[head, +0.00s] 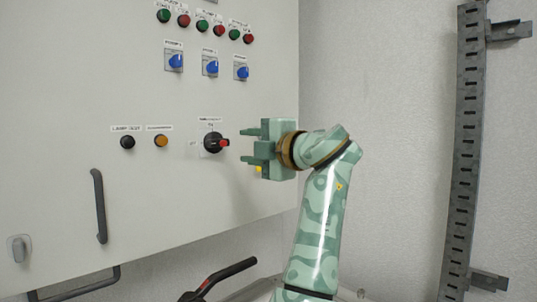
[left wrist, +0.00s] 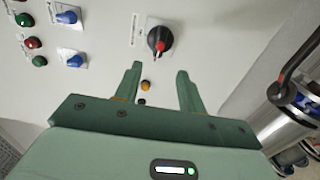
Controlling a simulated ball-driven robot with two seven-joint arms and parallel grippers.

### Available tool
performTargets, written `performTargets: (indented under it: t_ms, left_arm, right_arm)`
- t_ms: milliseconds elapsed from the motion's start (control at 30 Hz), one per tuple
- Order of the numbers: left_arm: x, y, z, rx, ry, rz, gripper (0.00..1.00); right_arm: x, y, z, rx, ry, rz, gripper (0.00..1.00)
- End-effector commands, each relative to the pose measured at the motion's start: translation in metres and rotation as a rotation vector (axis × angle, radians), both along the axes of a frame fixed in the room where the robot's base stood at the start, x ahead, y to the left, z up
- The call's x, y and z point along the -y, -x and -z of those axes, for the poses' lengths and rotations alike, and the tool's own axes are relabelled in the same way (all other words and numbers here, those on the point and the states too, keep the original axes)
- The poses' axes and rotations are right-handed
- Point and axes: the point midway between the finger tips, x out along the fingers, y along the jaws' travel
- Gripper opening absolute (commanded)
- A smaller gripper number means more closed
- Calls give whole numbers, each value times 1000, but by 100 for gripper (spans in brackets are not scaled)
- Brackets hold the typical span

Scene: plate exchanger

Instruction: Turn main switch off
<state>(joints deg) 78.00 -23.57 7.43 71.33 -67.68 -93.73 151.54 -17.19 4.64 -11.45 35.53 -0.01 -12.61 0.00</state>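The main switch (head: 213,143) is a black rotary knob with a red-tipped handle on a light plate, on the grey cabinet front. Its red tip points right in the head view. It also shows in the left wrist view (left wrist: 159,40), beyond the fingertips. My left gripper (head: 244,146) is just right of the switch in the head view, with its fingers pointing at it. The left gripper (left wrist: 159,69) is open and empty, with a clear gap between the fingers and apart from the switch. My right gripper is in neither view.
The cabinet (head: 60,90) carries blue rotary switches (head: 210,66), green and red buttons above, a black button (head: 127,142) and an amber lamp (head: 161,141). A dark door handle (head: 99,206) is at left. A black lever (head: 225,275) is below. A slotted metal rail (head: 467,150) stands at right.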

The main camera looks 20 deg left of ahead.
Motion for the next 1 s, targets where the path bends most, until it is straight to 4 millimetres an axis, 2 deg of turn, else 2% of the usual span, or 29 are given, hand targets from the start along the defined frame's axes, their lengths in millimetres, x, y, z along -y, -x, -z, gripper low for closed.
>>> performTargets:
  t_ms: [100,300,867,1000]
  left_arm:
    - [25,10,1,1,-2,1,40]
    - [49,20,0,0,0,1,40]
    - [53,22,0,-5,-1,0,40]
    - [56,17,-2,-123,-64,29,40]
  right_arm:
    - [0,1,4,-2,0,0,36]
    - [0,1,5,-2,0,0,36]
    - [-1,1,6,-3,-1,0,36]
    - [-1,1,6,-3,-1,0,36]
